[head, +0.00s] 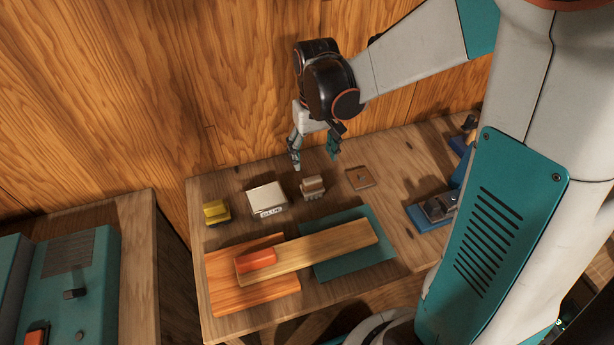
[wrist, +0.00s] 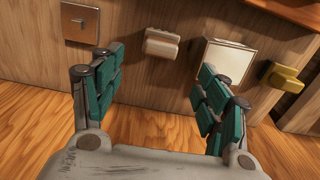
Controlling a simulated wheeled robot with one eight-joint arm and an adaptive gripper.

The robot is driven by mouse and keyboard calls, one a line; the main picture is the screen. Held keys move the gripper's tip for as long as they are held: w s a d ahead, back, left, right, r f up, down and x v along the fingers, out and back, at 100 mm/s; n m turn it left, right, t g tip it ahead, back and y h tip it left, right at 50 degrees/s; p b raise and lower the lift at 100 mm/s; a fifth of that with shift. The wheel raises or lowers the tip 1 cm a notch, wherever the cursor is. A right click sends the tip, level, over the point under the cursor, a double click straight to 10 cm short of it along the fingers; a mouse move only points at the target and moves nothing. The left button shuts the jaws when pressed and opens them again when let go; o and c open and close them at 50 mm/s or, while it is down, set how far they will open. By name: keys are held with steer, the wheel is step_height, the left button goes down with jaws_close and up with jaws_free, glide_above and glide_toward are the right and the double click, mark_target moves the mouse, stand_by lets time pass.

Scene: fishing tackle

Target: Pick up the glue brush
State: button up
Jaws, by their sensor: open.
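A small block-shaped thing with a brown top and pale lower part, which looks like the glue brush (head: 312,187), stands on the wooden workbench (head: 205,190) between a white box and a brown square plate. In the wrist view this brush (wrist: 162,44) lies beyond the gap between my fingers. My gripper (head: 315,159) is open and empty, pointing down above the back of the bench. It is behind and above the brush, apart from it. In the wrist view my gripper's (wrist: 160,72) teal-padded fingers are spread wide.
A white box (head: 266,197) with lettering and a yellow block (head: 215,211) stand left of the brush. A brown plate (head: 360,178) lies right. A wooden wall rises behind.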

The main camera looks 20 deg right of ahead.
mark_target(313, 178)
step_height(313, 178, down, 11)
steer(key=b, duration=0.4)
steer(key=shift+r, duration=0.1)
steer(key=c, duration=1.2)
